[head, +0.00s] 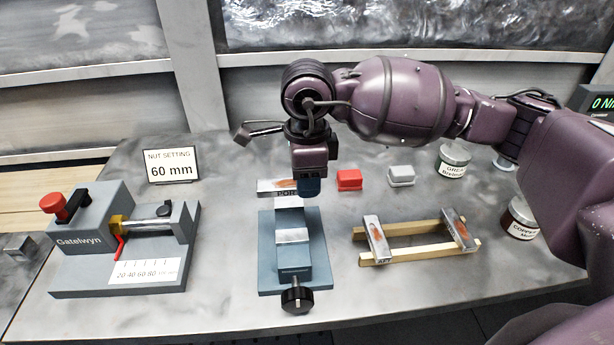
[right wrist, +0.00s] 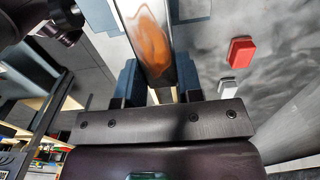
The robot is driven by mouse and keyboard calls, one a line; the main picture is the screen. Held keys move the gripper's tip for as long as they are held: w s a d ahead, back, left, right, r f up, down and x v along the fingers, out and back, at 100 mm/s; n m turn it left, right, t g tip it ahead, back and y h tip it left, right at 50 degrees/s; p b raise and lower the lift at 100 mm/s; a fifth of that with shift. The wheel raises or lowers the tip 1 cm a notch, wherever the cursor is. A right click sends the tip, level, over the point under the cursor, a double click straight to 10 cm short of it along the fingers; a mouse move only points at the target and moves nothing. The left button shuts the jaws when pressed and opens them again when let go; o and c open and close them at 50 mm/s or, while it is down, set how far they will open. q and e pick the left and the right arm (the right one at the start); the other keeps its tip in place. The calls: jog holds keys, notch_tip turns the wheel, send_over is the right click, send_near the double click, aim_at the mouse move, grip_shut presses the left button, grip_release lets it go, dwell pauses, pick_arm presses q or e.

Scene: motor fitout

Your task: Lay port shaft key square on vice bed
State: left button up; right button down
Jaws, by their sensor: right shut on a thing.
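The port shaft key (head: 272,187) is a pale metal bar with an orange-brown smear and partly readable "PORT" lettering. My right gripper (head: 309,186) is shut on it, and the fingers hide part of the bar. In the right wrist view the key (right wrist: 146,35) stands between the two dark blue fingers. The blue-grey vice (head: 265,265) stands in front, with a pale block across its middle and a black knob at its near end. The key is at the vice's far end; I cannot tell its height above the bed. My left gripper is not in view.
Two more smeared keys (head: 377,240) (head: 458,229) lie across wooden rails (head: 420,254) at the right. The grey Gatelwyn fixture (head: 80,240) stands at the left, near a "60 mm" sign (head: 171,167). Red (head: 349,180) and white (head: 401,176) blocks and jars (head: 453,158) stand behind.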

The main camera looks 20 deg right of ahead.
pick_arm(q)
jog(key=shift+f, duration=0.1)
pick_arm(e)
jog(key=shift+f, duration=0.15)
jog(key=shift+f+b, duration=0.75)
jog(key=shift+f, duration=0.1)
pick_arm(q)
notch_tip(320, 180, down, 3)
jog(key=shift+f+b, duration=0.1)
jog(key=shift+b, duration=0.95)
pick_arm(e)
notch_tip(320, 180, down, 4)
jog(key=shift+r, duration=0.1)
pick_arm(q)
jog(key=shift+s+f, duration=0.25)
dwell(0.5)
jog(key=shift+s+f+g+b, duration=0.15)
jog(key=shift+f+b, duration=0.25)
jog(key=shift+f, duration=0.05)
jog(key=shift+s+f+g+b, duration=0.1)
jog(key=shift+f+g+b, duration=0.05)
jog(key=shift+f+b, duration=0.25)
pick_arm(e)
jog(key=shift+f, duration=1.25)
